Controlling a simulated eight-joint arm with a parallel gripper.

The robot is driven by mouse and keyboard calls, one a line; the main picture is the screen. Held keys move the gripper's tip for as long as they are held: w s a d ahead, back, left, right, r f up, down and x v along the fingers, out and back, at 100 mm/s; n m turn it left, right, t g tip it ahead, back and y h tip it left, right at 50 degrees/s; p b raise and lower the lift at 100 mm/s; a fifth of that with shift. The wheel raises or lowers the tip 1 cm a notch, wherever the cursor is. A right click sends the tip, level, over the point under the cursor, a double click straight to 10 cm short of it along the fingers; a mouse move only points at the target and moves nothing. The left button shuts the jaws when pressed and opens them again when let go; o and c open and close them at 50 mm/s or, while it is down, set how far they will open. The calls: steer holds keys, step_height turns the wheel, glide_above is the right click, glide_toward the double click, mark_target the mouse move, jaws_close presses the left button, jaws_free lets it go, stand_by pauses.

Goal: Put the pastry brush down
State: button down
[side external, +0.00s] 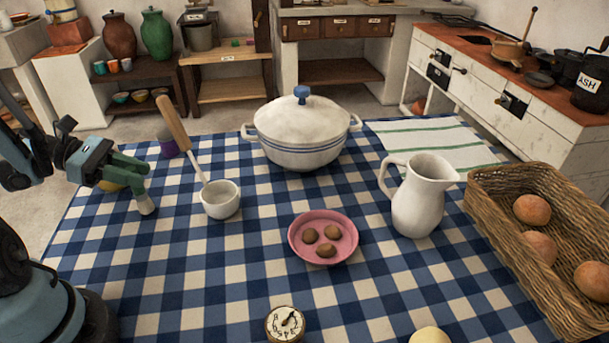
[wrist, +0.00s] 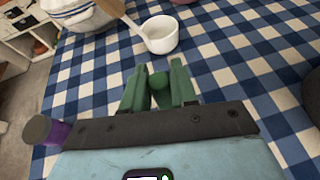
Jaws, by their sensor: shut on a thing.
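My gripper (side external: 138,178) is at the left side of the table, above the checked cloth (side external: 180,285). Its green fingers also show in the wrist view (wrist: 158,78). They are shut on a slim thing that I take for the pastry brush: its pale end (side external: 145,204) points down below the fingers, close to the cloth. In the wrist view its green rounded end (wrist: 159,82) shows between the fingers. I cannot tell whether the pale end touches the cloth. The fingers hide most of the brush.
A white cup (side external: 221,204) with a wooden-handled tool (side external: 174,124) stands right of my gripper. A white pot (side external: 300,140), pink plate (side external: 349,257) and jug (side external: 420,200) stand farther right. Cloth in front is clear.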

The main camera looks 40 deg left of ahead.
steer(key=shift+f, duration=0.25)
steer(key=c, duration=0.8)
jaws_free()
